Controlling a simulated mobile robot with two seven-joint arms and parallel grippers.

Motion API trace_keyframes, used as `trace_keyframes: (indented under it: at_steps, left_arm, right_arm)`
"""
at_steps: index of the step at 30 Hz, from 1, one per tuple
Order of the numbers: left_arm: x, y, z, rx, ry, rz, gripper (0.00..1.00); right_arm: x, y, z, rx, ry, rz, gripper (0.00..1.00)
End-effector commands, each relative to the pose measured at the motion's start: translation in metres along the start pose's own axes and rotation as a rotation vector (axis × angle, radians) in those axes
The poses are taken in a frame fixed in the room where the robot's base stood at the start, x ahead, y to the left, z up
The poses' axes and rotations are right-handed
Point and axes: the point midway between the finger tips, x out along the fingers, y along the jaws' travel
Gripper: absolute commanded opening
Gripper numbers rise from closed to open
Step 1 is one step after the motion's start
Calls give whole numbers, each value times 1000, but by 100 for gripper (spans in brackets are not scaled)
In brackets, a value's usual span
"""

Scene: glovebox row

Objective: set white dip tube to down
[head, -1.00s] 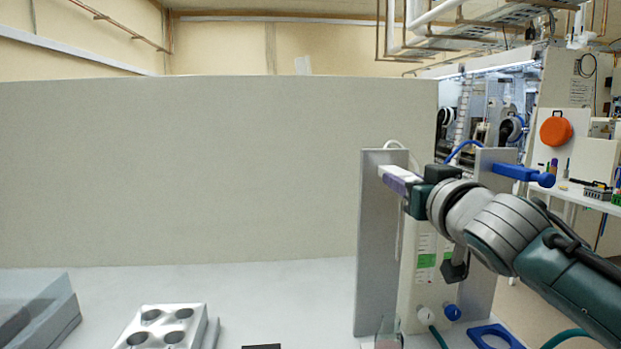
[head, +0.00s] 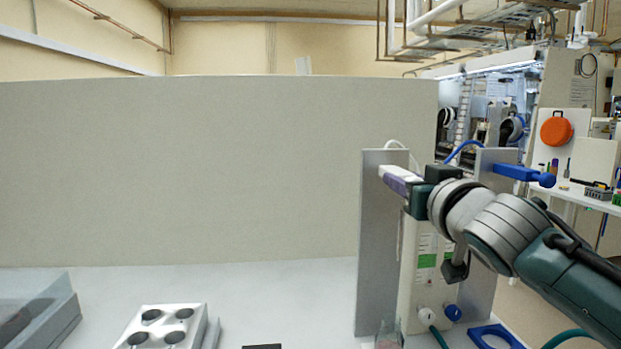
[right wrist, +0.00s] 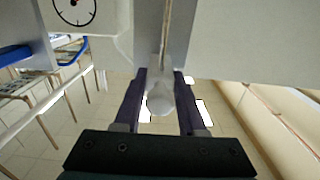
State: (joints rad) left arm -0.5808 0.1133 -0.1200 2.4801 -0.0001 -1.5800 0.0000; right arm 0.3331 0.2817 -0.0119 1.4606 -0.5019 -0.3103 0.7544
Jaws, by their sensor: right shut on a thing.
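My right gripper (head: 388,174) is at the upper part of the tall white unit (head: 421,285), in front of the grey upright plate (head: 376,260). In the right wrist view its two purple fingers (right wrist: 160,92) are shut on a pale, rounded end of the white dip tube (right wrist: 160,100). A thin line runs up from that end past the plate's edge. A blue handle (head: 522,174) sticks out to the right at the top of the unit. My left gripper is not in view.
White and blue knobs (head: 452,312) and green hoses are low on the unit. A blue square frame (head: 495,338) lies beside it. A metal block with round wells (head: 160,325) stands at the front left. The worktop (head: 280,295) between is mostly clear.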

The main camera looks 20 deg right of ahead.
Motion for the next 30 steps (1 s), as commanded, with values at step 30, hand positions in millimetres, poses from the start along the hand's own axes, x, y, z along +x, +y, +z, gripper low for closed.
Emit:
trace_keyframes:
  at_steps: [30]
  left_arm:
    - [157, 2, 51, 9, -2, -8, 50]
  right_arm:
    - [0, 0, 191, 1, -2, 0, 0]
